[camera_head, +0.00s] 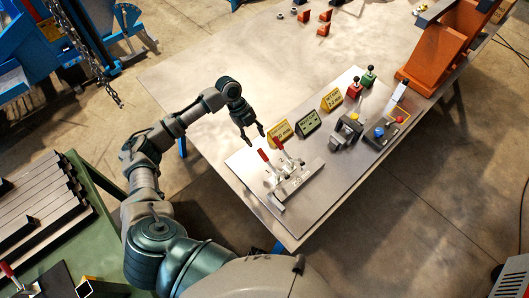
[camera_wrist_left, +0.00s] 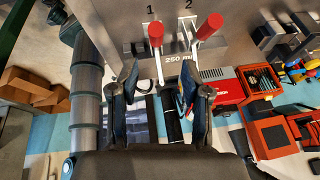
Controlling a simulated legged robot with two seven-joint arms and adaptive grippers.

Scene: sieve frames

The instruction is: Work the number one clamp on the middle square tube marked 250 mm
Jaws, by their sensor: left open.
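Two clamps with red handles stand on the metal fixture near the left end of the table in the head view. In the left wrist view, the number one clamp's red handle (camera_wrist_left: 155,32) is under the "1" mark, and the number two handle (camera_wrist_left: 209,26) is to its right. A grey square tube labelled 250 mm (camera_wrist_left: 178,58) lies across behind the handles. My left gripper (camera_head: 256,140) is open and empty, just behind the clamps in the head view. In the wrist view its fingers (camera_wrist_left: 158,78) are apart, with handle one beyond the gap. My right gripper is out of view.
Yellow signs (camera_head: 279,132) and a dark sign (camera_head: 308,122) stand beside the clamps. Red and green handled devices (camera_head: 354,88) and a button box (camera_head: 380,134) are farther right. An orange stand (camera_head: 437,55) is at the back right. The table's left part (camera_head: 200,80) is clear.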

